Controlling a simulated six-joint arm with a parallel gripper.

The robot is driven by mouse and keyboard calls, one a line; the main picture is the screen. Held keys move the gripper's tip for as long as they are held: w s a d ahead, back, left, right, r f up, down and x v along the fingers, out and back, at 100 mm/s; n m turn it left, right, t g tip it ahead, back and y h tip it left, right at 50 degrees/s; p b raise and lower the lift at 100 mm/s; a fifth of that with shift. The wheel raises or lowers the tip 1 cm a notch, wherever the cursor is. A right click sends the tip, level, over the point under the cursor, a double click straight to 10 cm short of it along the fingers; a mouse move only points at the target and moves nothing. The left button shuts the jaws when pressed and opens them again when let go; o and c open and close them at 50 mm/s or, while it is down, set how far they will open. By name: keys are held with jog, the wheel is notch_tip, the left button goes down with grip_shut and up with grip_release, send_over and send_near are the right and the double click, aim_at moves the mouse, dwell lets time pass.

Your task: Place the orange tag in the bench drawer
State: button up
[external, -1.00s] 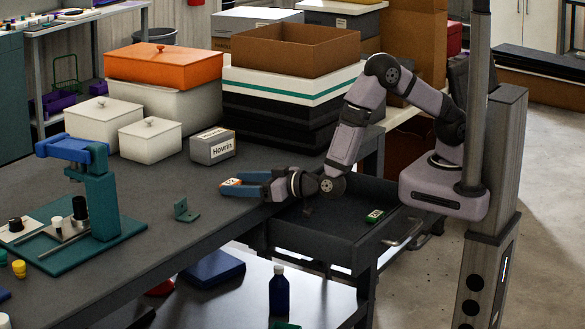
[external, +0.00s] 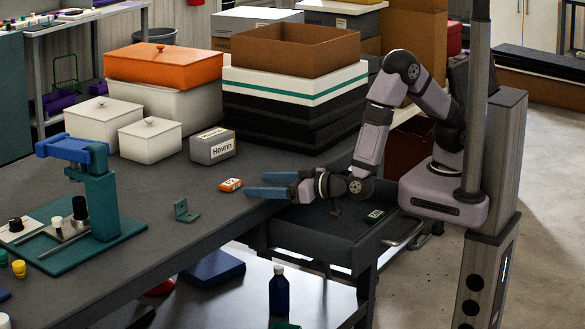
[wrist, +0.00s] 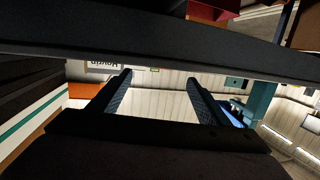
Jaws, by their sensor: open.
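The orange tag (external: 230,185), with a white label face, lies on the dark bench top near its right edge. My gripper (external: 249,184) is just to the right of the tag, its two blue fingers apart and pointing left at it, with nothing held. The wrist view shows both fingers (wrist: 159,77) spread with an empty gap; I cannot make out the tag there. The bench drawer (external: 312,226) is pulled out below my gripper and forearm, which hide part of it. A small green tag (external: 375,216) lies inside the drawer near its right side.
A grey Hovrin box (external: 212,147) stands behind the tag, and a teal bracket (external: 186,211) sits to its left. A teal press (external: 98,200) stands further left. White lidded bins (external: 150,140) and stacked trays (external: 290,110) fill the back. The bench around the tag is clear.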

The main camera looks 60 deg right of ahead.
aim_at(233, 183)
jog(key=shift+w+d+r+p, duration=0.5)
jog(key=shift+w+p, duration=0.1)
jog(key=shift+p, duration=0.65)
jog(key=shift+w+f, duration=0.1)
jog(key=shift+f, duration=0.1)
jog(key=shift+w+a+f+b, duration=0.15)
jog(key=shift+w+b, duration=0.25)
jog(key=shift+w, duration=0.2)
jog(key=shift+a+f+b+x, duration=0.2)
jog(key=shift+b+x, duration=0.3)
jog(key=shift+x, duration=0.8)
jog(key=shift+a+f+b+x, duration=0.15)
jog(key=shift+b+x, duration=0.3)
jog(key=shift+x, duration=0.9)
jog(key=shift+w+a+r, duration=0.1)
jog(key=shift+w, duration=0.05)
jog(key=c, duration=1.3)
jog(key=shift+o, duration=0.2)
